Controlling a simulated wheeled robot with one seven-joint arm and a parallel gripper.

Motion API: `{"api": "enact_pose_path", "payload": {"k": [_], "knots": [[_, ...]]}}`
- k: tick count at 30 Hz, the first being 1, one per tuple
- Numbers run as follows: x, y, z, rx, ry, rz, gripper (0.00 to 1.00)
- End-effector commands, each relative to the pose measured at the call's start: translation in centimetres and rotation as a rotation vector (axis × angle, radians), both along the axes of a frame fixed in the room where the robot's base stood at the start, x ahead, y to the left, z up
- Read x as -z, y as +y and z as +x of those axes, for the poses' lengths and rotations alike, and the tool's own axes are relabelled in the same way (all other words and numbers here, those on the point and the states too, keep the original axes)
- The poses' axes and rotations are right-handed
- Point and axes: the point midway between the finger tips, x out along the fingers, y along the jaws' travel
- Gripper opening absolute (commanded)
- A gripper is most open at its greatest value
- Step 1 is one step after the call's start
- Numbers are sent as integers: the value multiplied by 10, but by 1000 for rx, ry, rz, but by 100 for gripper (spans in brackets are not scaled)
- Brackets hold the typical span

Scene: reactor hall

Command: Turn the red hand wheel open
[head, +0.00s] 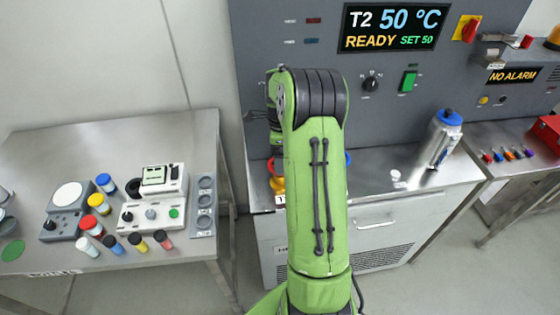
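My green arm rises through the middle of the head view and hides much of the bench and panel behind it. My gripper is not visible; it is hidden behind the arm. A small red part (271,165) shows at the arm's left edge, above a yellow-orange piece (277,185). It may be the edge of the red hand wheel, but too little shows to tell. A small blue part (347,158) shows at the arm's right edge. No whole red hand wheel is visible, and I cannot tell whether my gripper touches it.
The grey panel (290,60) carries a display (395,27) reading T2 50 °C, READY, SET 50. A red-and-yellow switch (467,28) is at upper right. A blue-capped silver flask (442,138) stands on the steel bench. The left table (130,135) holds several colour-capped vials and instruments.

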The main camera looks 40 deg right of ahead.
Motion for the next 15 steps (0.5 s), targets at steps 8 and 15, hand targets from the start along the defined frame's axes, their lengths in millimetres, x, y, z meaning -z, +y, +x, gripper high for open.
{"api": "enact_pose_path", "payload": {"k": [8,15], "knots": [[31,0,0,-2,-1,1,100],[31,0,0,-2,-1,-1,95]]}}
